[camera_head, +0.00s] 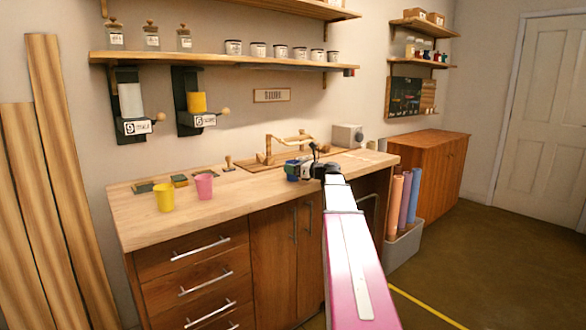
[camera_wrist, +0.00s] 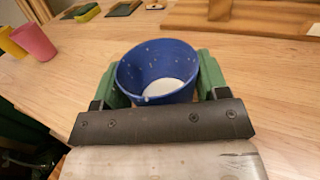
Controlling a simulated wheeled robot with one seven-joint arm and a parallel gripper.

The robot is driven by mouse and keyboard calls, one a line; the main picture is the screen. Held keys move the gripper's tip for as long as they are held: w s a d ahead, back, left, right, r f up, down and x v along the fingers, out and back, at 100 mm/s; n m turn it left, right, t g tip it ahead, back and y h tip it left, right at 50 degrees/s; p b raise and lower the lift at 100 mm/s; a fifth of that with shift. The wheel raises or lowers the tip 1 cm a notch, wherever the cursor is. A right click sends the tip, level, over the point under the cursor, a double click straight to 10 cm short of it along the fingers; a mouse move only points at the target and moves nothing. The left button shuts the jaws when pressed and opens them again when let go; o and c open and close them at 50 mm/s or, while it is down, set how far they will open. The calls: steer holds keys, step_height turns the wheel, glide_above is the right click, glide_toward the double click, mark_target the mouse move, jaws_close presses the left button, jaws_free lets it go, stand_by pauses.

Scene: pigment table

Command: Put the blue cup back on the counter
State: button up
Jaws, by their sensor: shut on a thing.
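The blue cup (camera_wrist: 150,67) is between the green fingers of my gripper (camera_wrist: 158,85) in the wrist view, with a finger against each side. Its open mouth faces the camera and its pale inside bottom shows. In the head view the blue cup (camera_head: 292,170) is at the end of my arm, over the wooden counter (camera_head: 240,200), partly hidden by my gripper (camera_head: 305,170). I cannot tell whether its base touches the counter.
A yellow cup (camera_head: 163,197) and a pink cup (camera_head: 204,186) stand on the counter to the left. Small dark pads (camera_head: 180,181) lie behind them. A wooden tray (camera_head: 262,164) with a wooden stand is behind the gripper. Counter between pink and blue cups is clear.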

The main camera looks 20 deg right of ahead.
steer(key=shift+f, duration=0.1)
steer(key=o, duration=1)
steer(key=shift+s+d, duration=0.25)
steer(key=shift+s, duration=0.05)
steer(key=v, duration=1.1)
steer(key=shift+s, duration=0.1)
steer(key=shift+d, duration=0.15)
